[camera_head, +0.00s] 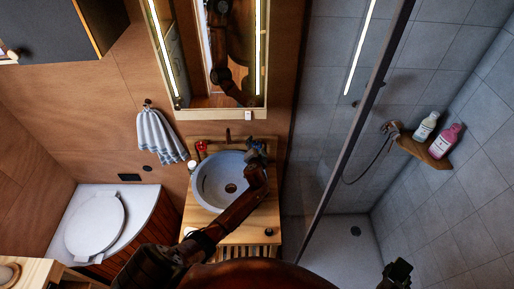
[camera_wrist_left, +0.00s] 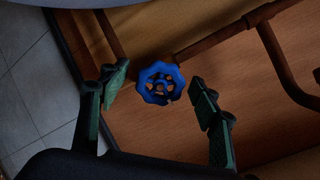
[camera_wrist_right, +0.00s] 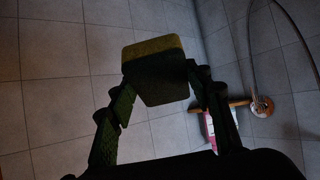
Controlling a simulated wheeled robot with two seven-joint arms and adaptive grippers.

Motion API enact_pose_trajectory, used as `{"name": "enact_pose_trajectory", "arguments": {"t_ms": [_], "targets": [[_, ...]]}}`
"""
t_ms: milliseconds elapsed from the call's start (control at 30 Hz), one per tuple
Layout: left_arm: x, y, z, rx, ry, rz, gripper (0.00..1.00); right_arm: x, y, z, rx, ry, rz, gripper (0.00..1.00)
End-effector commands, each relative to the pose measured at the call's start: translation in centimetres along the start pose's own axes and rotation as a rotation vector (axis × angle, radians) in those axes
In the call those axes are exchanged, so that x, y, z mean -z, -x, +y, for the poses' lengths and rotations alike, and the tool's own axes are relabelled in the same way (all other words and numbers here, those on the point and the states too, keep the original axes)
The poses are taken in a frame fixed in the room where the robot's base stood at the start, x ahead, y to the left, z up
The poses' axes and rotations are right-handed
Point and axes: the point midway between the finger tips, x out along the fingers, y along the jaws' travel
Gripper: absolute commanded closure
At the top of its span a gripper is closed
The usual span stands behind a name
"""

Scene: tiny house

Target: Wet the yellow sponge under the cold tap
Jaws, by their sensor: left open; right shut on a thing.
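The blue cold tap handle (camera_wrist_left: 160,83) shows in the left wrist view between the spread fingers of my left gripper (camera_wrist_left: 160,88), apart from both. In the head view my left gripper (camera_head: 257,152) is at the right back edge of the round basin (camera_head: 208,186). The spout (camera_head: 228,136) rises behind the basin, and the red handle (camera_head: 201,147) is at its left. The yellow sponge (camera_wrist_right: 153,48) is clamped between the fingertips of my right gripper (camera_wrist_right: 158,85), dim and mostly in shadow. In the head view my right gripper (camera_head: 397,273) is low at the right; the sponge cannot be made out there.
The basin sits on a wooden counter (camera_head: 245,232). A glass shower partition (camera_head: 345,125) stands between the counter and my right gripper. A wooden corner shelf (camera_head: 425,150) holds two bottles. A striped towel (camera_head: 160,138) and a toilet (camera_head: 97,222) are at the left.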

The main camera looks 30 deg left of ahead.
Motion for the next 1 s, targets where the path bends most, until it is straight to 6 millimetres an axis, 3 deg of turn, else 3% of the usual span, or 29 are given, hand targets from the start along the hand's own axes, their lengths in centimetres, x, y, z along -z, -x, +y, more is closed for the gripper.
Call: {"name": "enact_pose_trajectory", "arguments": {"t_ms": [167, 700, 1000], "targets": [[-0.1, 1.2, 0.1, -0.001, 0.0, 0.0, 0.42, 0.0, 0.0, 0.0, 0.0, 0.0, 0.0, 0.74], [-0.1, 10.8, 0.1, -0.001, 0.001, 0.0, 0.42, 0.0, 0.0, 0.0, 0.0, 0.0, 0.0, 0.74], [-0.1, 12.0, 0.1, -0.001, -0.001, -0.001, 0.42, 0.0, 0.0, 0.0, 0.0, 0.0, 0.0, 0.74]]}}
